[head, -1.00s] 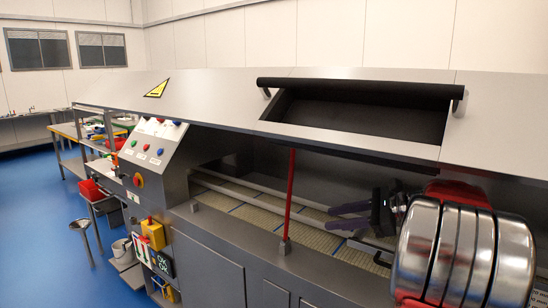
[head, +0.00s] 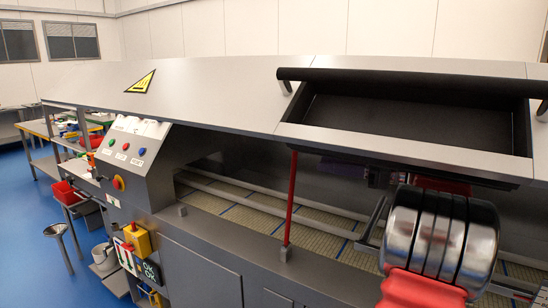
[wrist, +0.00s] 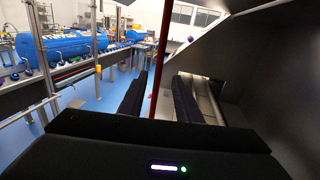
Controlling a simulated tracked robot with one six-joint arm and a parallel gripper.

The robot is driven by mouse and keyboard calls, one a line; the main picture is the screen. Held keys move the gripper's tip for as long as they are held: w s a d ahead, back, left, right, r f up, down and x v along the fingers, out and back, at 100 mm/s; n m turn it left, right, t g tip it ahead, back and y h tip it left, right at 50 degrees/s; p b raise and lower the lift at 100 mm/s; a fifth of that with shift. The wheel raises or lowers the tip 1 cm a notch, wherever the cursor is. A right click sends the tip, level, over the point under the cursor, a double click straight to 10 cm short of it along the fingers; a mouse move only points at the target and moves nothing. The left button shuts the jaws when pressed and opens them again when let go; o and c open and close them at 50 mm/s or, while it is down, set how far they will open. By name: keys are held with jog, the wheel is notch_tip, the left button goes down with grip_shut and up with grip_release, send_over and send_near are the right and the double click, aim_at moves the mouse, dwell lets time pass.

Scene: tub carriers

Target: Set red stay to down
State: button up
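The red stay (head: 291,205) is a thin red rod. It stands nearly upright from a small grey block on the machine's ledge, and its top meets or passes behind the hood's lower edge. The stay also shows in the wrist view (wrist: 161,50), running down between my two dark fingers. My gripper (wrist: 160,76) is open, with the fingers on either side of the stay in that picture; how far beyond the fingertips it stands is unclear, and no contact shows. In the head view my arm and the hood edge mostly hide the gripper.
The sloping grey hood (head: 215,85) has a dark recess (head: 395,115) with a black bar along its top, close above my wrist. Below lies a beige conveyor (head: 325,234) with rails. A control panel (head: 130,148) with coloured buttons stands left. Blue floor is open farther left.

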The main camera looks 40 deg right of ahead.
aim_at(293, 172)
jog(key=shift+w+a, duration=0.1)
jog(key=x, duration=1.3)
jog(key=shift+w+a, duration=0.25)
jog(key=shift+w, duration=0.05)
jog(key=shift+c, duration=0.3)
grip_shut()
